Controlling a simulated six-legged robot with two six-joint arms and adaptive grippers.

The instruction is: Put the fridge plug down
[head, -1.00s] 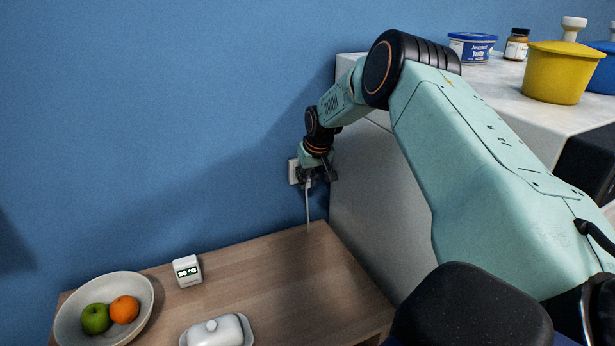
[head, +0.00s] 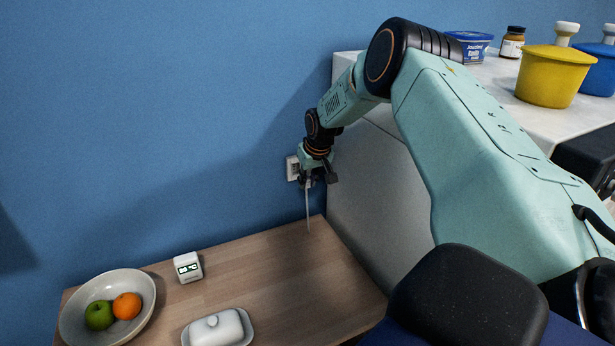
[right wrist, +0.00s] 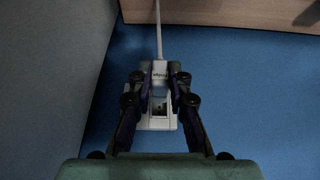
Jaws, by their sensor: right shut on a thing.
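My right gripper (head: 312,182) is beside the white wall socket (head: 292,168) on the blue wall, above the wooden table. In the right wrist view my right gripper (right wrist: 159,85) is shut on the white fridge plug (right wrist: 159,70). The plug's cable (right wrist: 158,28) runs from it toward the table; in the head view the cable (head: 307,210) hangs down to the table's back edge. In the right wrist view the socket (right wrist: 158,112) shows behind the plug, and the plug looks drawn off it. My left gripper is not in view.
The wooden table (head: 270,265) holds a bowl (head: 138,328) with a green apple and an orange, a small digital display (head: 188,267) and a white butter dish (head: 217,330). A white cabinet (head: 365,190) stands close on the right, with tubs and pots on top.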

